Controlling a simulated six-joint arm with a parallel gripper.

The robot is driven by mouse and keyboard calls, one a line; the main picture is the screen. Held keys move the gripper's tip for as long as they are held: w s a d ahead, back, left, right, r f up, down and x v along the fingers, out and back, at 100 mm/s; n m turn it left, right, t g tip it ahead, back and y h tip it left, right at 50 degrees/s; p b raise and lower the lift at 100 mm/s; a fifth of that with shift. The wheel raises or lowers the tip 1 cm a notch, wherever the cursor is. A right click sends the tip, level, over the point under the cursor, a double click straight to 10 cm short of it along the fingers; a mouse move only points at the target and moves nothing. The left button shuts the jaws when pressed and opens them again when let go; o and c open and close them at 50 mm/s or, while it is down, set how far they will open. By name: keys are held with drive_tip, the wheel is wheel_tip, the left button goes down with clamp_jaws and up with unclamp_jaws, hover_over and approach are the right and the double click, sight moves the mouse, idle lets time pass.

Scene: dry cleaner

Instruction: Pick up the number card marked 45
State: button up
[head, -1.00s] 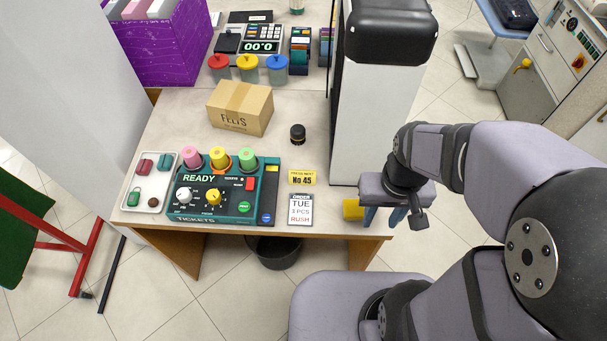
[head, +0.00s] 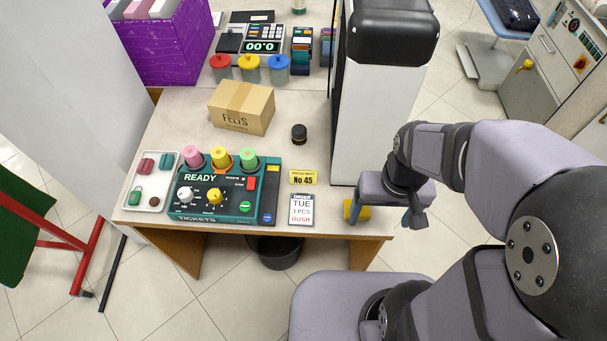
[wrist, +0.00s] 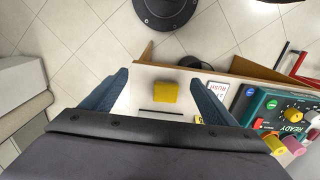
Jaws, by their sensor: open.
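The number card marked 45 (head: 303,178) is a small yellow card with dark print. It lies on the counter to the right of the ticket machine, just behind the white order ticket (head: 301,209). In the wrist view only a yellow sliver of the card (wrist: 199,120) shows beside the right finger; the rest is hidden. My gripper (head: 381,215) is open and empty at the counter's front right corner, to the right of the card. In the wrist view a plain yellow block (wrist: 165,92) lies between the spread fingers, apart from both.
The teal ticket machine (head: 224,208) with coloured rolls stands left of the card. A white tray (head: 166,194) is at its left. A tall white cabinet (head: 380,120) rises behind my gripper. A cardboard box (head: 242,108) and a dark stamp (head: 299,133) sit farther back.

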drive_tip(key=w+a+r+m+t+y+p, duration=0.2)
drive_tip(key=w+a+r+p, duration=0.2)
drive_tip(key=w+a, duration=0.55)
drive_tip(key=w+a+r+m+t+y+p, duration=0.1)
drive_tip(key=w+a+r+m+t+p, duration=0.2)
drive_tip(key=w+a, duration=0.6)
drive_tip(key=w+a+r+m+t+h+p, duration=0.2)
drive_tip(key=w+r+m+t+p, duration=0.15)
drive_tip(key=w+r, duration=0.5)
drive_tip(key=w+a+r+m+t+h+p, duration=0.2)
drive_tip(key=w+r+m+t, duration=0.25)
drive_tip(key=w+r, duration=0.4)
drive_tip(key=n+t+y+b, duration=0.1)
drive_tip(key=n+t+b, duration=0.35)
drive_tip(key=n, duration=0.85)
approach(303, 175)
drive_tip(key=shift+w+r+g+b, duration=0.5)
drive_tip(key=shift+w+r+g, duration=0.05)
drive_tip(key=shift+w+r, duration=0.2)
drive_tip(key=shift+w+f, duration=0.25)
drive_tip(key=shift+w, duration=0.85)
